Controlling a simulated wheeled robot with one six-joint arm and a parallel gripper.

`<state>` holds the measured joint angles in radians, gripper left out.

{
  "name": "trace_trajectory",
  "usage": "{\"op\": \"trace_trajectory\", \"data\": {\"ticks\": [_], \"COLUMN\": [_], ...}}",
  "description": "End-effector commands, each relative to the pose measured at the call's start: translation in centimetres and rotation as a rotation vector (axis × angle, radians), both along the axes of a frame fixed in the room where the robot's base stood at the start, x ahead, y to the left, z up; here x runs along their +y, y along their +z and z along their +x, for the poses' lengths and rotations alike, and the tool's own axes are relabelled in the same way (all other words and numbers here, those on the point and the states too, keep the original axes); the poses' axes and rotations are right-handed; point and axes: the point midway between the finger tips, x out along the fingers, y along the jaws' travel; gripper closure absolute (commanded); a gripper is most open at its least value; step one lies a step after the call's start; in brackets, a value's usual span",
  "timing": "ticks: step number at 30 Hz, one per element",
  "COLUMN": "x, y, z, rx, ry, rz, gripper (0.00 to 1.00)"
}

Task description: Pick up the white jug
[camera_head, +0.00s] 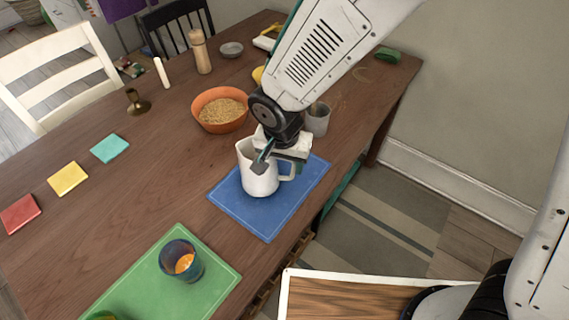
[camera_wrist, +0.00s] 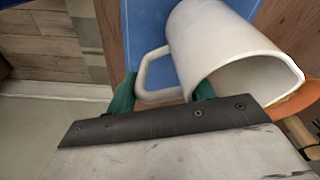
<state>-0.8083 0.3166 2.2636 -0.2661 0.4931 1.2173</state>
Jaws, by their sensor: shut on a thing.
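The white jug (camera_head: 259,178) stands upright on the blue mat (camera_head: 238,205) near the table's right edge. Its handle points right in the head view. My gripper (camera_head: 277,158) is at the jug's top from above, with one dark finger in front of the jug's upper body. In the wrist view the jug (camera_wrist: 215,42) fills the upper right, its mouth facing right and its handle at left. The green fingertips (camera_wrist: 162,92) are at either side of the handle-side wall, and the gripper is shut on the jug. The exact contact is hidden behind the dark gripper edge.
An orange bowl of grain (camera_head: 219,109) stands just behind the jug, and a grey cup (camera_head: 317,119) stands right of my gripper. A green mat (camera_head: 210,289) with a glass (camera_head: 181,261) lies in front. Coloured coasters (camera_head: 67,178) lie at left. The table's middle is clear.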

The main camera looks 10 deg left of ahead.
Motion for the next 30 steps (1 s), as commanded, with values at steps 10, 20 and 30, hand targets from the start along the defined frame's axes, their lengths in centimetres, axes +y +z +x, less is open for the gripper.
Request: {"op": "trace_trajectory", "data": {"ticks": [10, 20, 30], "x": [0.3, 1.0, 1.9], "y": [2.3, 2.7, 3.1], "z": [-1.1, -5.4, -9.9], "rx": [-0.001, -0.001, -0.001], "ry": [0.004, 0.004, 0.003], "rz": [0.001, 0.001, 0.002], "gripper": [0.93, 0.93, 0.93]}}
